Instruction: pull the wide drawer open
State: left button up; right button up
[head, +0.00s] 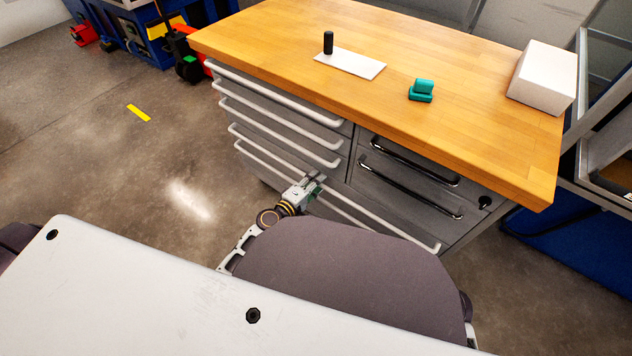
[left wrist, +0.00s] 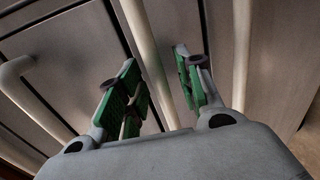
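The wide drawer (head: 345,212) is the lowest in the grey cabinet under the bench and looks shut. Its long pale handle (head: 400,231) runs across the front, partly hidden behind my left gripper and arm. My left gripper (head: 313,183) is at the cabinet front, near the middle of this handle. In the left wrist view, its green-padded fingers (left wrist: 158,92) are spread apart. A pale bar (left wrist: 150,60) runs between them, with gaps on both sides. I cannot tell how deep the bar sits between the fingers. My right gripper is out of view.
Several narrower drawers with pale handles (head: 285,126) sit above on the left. Two black-handled drawers (head: 412,185) sit on the right. The wooden benchtop (head: 450,125) overhangs them and holds a white box (head: 542,78) and a teal object (head: 421,91).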

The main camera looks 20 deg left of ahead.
pick_arm(q)
jog(key=shift+w+d, duration=0.1)
jog(key=shift+w, duration=0.1)
grip_shut()
dwell(0.3)
